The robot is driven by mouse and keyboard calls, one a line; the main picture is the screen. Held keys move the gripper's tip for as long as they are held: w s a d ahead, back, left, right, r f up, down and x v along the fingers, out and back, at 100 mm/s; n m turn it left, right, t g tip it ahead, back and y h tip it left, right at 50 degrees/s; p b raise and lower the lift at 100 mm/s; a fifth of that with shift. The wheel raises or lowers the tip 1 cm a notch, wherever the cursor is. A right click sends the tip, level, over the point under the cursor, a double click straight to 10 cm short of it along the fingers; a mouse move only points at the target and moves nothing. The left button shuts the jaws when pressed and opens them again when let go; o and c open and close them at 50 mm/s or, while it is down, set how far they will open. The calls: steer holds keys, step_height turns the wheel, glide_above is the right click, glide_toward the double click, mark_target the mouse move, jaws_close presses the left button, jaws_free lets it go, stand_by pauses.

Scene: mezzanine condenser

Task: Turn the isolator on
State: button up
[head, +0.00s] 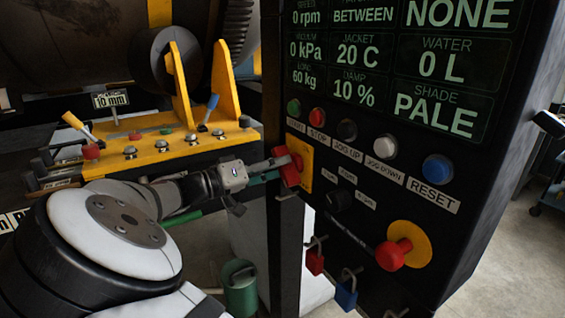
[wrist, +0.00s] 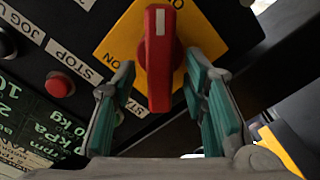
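The isolator is a red rotary handle (head: 291,166) on a yellow plate (head: 305,181), at the left edge of the black control panel. In the wrist view the handle (wrist: 160,75) stands upright in the picture, its white mark at the upper end near a partly cut-off label. The word ON shows on the yellow plate (wrist: 117,38) to the lower left. My gripper (head: 268,167) is at the handle. In the wrist view its teal-padded fingers (wrist: 160,78) are apart, one on each side of the handle. A small gap shows on the left; contact on the right is unclear.
Push buttons such as the red STOP (head: 317,116) and blue RESET (head: 437,169) sit close by. A red mushroom button (head: 393,254), a black selector (head: 339,198) and hanging padlocks (head: 346,292) are lower on the panel. A yellow bracket (head: 165,150) with levers stands left.

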steer(key=shift+x, duration=1.05)
jaws_close()
